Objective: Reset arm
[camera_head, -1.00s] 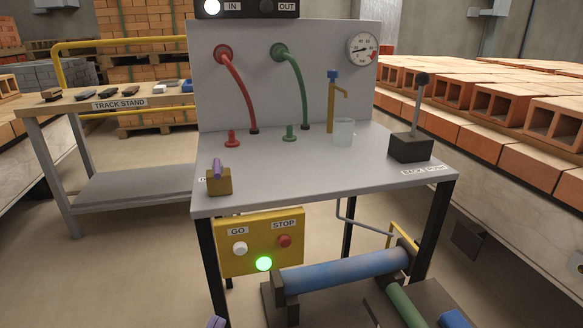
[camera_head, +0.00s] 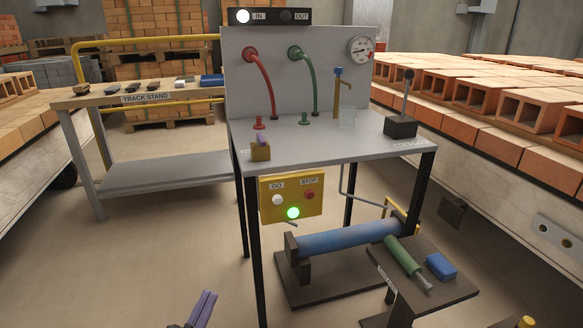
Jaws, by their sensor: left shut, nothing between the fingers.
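My left gripper (camera_head: 203,309) shows at the bottom edge of the head view, left of the bench. Its purple fingers are together with nothing between them, and it is apart from everything around it. The rest of the left arm is out of frame. My right gripper is not in view. The grey bench (camera_head: 330,148) stands in front, with a brass block (camera_head: 260,153) with a purple top piece at its near left corner.
A yellow GO/STOP panel (camera_head: 292,208) hangs under the bench, its green lamp lit. A blue roller (camera_head: 348,238) and a small dark table (camera_head: 425,275) stand low at right. The track stand (camera_head: 150,165) is at left. Floor between is clear.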

